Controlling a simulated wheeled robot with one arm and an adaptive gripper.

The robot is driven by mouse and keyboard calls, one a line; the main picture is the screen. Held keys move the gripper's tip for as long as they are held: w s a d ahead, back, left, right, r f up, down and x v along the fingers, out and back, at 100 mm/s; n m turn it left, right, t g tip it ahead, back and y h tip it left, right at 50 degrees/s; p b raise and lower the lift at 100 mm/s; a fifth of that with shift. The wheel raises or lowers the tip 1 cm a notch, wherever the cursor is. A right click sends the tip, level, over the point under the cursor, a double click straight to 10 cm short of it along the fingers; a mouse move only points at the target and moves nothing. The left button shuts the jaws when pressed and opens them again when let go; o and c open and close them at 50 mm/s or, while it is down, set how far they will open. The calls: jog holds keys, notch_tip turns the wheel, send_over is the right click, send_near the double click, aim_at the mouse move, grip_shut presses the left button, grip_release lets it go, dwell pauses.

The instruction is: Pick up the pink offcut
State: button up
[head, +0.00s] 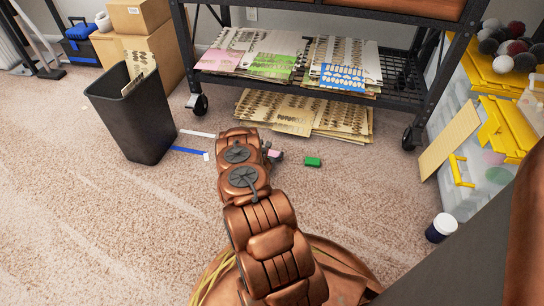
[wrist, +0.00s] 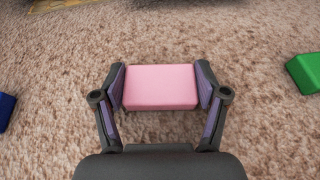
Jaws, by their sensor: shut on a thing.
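The pink offcut (wrist: 160,87) is a small flat-faced block between the two fingers of my gripper (wrist: 160,88) in the wrist view. Both finger pads touch its left and right ends. Carpet shows around it; I cannot tell whether it is touching the floor or just above it. In the head view, only a small part of the pink offcut (head: 275,154) shows beside the end of my arm, which hides most of the gripper.
A green block (head: 312,162) lies right of my gripper; blue (head: 190,151) and white (head: 198,133) strips lie left. A black bin (head: 132,115) stands at left. A wheeled rack (head: 375,90) with sheets stands behind. Front-left carpet is clear.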

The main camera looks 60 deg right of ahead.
jog(key=c, duration=0.4)
